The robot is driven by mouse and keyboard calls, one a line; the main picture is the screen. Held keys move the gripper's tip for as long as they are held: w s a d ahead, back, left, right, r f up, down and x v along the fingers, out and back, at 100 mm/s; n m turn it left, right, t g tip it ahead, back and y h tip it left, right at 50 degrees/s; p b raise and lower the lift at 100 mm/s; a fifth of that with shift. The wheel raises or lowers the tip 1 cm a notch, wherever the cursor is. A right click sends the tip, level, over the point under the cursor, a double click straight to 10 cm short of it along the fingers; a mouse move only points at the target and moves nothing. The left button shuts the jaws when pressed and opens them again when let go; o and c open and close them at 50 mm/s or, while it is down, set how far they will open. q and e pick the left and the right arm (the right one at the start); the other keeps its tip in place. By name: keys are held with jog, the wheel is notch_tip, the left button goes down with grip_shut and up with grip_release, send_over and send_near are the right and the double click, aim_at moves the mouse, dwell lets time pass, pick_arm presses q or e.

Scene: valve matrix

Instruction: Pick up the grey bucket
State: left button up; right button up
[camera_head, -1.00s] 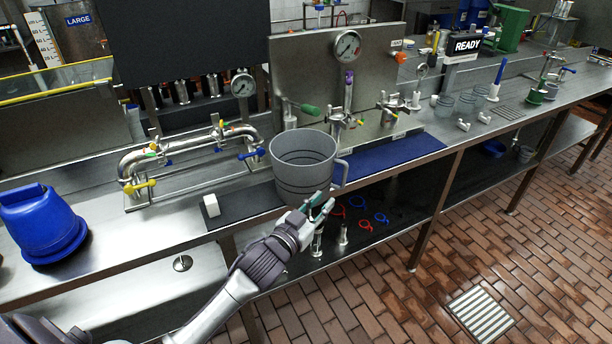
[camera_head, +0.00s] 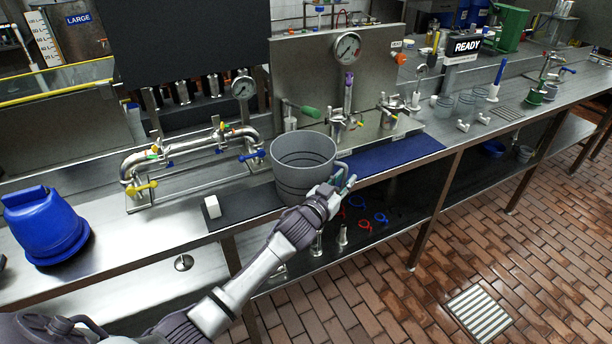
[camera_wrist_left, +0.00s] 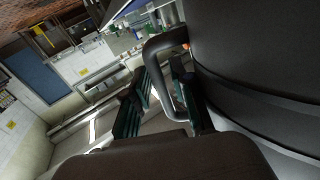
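The grey bucket (camera_head: 302,164) stands upright on the dark mat on the steel bench, with its handle (camera_head: 342,166) on its right side. My left gripper (camera_head: 345,183) is at this handle, just right of the bucket's wall. In the left wrist view, the bucket (camera_wrist_left: 265,60) fills the right side. There the handle (camera_wrist_left: 160,50) runs down between the two dark green fingers of my left gripper (camera_wrist_left: 162,95). The fingers are apart, with gaps visible beside the handle. My right gripper is in neither view.
A white block (camera_head: 212,206) stands left of the bucket on the mat. A blue container (camera_head: 45,225) is at the far left. Pipework with a yellow-handled valve (camera_head: 141,189) and a panel with a gauge (camera_head: 347,47) are behind. The blue mat (camera_head: 395,153) to the right is clear.

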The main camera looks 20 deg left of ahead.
pick_arm(q)
jog(key=shift+c, duration=0.2)
grip_shut()
jog(key=shift+r, duration=0.15)
